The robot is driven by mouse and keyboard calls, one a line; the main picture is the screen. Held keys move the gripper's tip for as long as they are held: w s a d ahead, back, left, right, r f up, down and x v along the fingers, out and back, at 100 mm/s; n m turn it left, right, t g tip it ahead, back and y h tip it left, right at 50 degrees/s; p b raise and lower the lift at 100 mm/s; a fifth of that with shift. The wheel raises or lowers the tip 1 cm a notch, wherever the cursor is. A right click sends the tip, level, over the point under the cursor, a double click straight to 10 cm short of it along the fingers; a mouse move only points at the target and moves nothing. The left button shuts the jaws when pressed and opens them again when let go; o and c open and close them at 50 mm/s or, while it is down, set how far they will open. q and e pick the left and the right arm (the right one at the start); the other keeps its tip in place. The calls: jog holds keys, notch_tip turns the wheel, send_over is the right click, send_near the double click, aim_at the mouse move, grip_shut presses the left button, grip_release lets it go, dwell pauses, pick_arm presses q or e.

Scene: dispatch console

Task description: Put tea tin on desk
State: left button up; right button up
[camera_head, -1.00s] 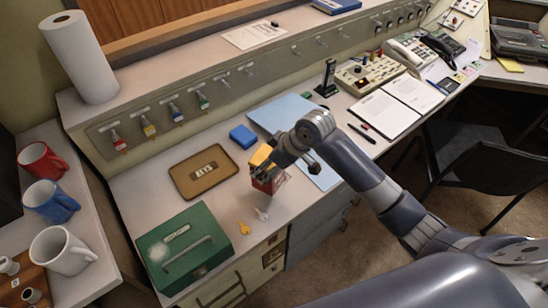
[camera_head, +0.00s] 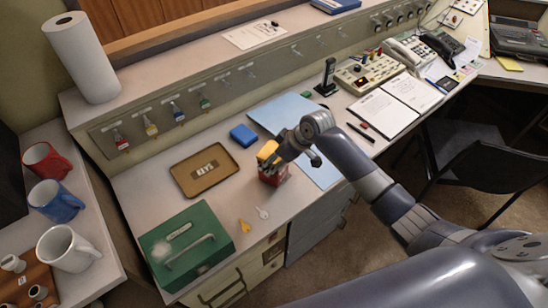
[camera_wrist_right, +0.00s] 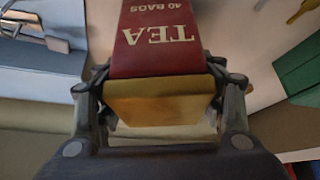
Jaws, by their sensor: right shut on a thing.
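The tea tin (camera_wrist_right: 156,45) is dark red with a gold end and the words "TEA 40 BAGS", filling the middle of the right wrist view. In the head view the tin (camera_head: 272,178) is at the desk's front part, partly hidden by my gripper. My right gripper (camera_head: 272,160) is shut on the tin, with a finger on each side near its gold end. The tin looks upright and at or very near the desk top; I cannot tell whether it touches. The desk (camera_head: 228,202) is pale grey. My left gripper is not in view.
Near the tin are a brown tray (camera_head: 182,178), a blue box (camera_head: 243,135), a blue sheet (camera_head: 325,178), a green cash box (camera_head: 160,260), a yellow key (camera_head: 244,226) and a pale key (camera_head: 263,212). Mugs stand on a left side table. A black chair (camera_head: 490,165) is at right.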

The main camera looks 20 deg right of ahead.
jog(key=o, duration=1.2)
jog(key=v, duration=1.2)
jog(key=shift+r+b, duration=0.1)
jog(key=shift+b, duration=0.25)
